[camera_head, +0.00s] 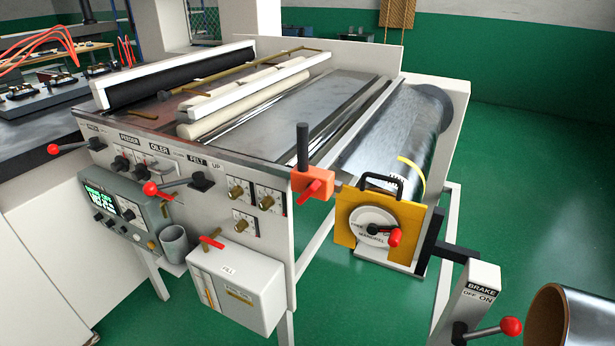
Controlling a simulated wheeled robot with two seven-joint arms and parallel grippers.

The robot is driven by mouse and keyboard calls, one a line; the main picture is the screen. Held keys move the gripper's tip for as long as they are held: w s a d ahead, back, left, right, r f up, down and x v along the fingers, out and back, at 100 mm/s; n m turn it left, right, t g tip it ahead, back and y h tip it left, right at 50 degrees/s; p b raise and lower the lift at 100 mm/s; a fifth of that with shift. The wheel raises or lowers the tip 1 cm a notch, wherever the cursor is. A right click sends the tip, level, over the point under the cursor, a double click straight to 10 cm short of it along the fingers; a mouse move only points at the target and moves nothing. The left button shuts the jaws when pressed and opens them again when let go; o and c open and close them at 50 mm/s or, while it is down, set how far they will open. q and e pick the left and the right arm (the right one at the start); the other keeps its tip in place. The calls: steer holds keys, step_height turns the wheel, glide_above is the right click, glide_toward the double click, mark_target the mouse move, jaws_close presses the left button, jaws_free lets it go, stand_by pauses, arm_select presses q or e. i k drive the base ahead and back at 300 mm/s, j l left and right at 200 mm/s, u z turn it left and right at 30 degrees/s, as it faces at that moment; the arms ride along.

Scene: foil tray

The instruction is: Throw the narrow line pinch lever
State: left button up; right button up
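A lever with a red ball knob (54,149) sticks out to the left from a dark hub at the left end of the machine's front panel. A small label (93,128) above it seems to read PINCH, but it is too small to be sure. Its rod lies nearly level, with the knob a little lower than the hub. A similar lever with a red knob (150,188) points left from a hub below the FELT label. Neither of my grippers is in view, and nothing touches either lever.
A grey control box (125,215) with a green screen and a cup (174,243) sit below the levers. A white box (238,287) hangs at the front. A yellow mandrel plate (345,228) and a BRAKE lever (510,326) stand right. Green floor is open beyond.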

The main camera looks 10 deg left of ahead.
mark_target(95, 142)
steer(key=u, duration=1.7)
